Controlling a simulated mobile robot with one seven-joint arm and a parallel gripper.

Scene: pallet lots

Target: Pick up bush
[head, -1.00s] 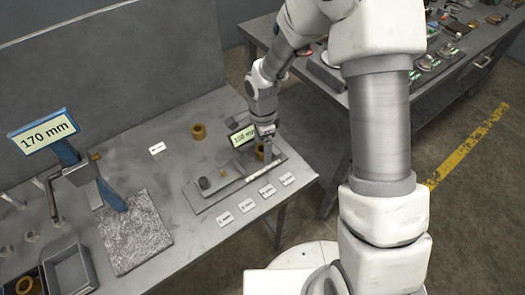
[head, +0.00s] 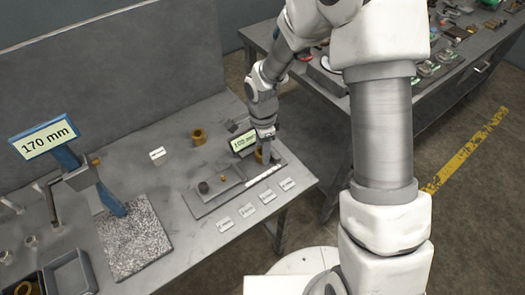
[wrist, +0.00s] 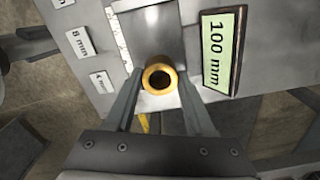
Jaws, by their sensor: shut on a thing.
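The bush is a brass-coloured ring with a dark bore. In the wrist view the bush (wrist: 159,78) sits between the two fingers of my gripper (wrist: 158,92), its open end facing the camera. My gripper is shut on it. In the head view my gripper (head: 263,150) points down at the right end of the grey measuring stand, and the bush (head: 260,156) shows partly at its fingertips. I cannot tell whether the bush still touches the stand.
A display reading 100 mm (head: 243,141) stands close beside the gripper. Another brass ring (head: 198,137) stands farther back. Small labels (head: 268,194) lie along the front. A 170 mm display (head: 43,141), a speckled plate (head: 135,240) and a tray (head: 72,272) are at left.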

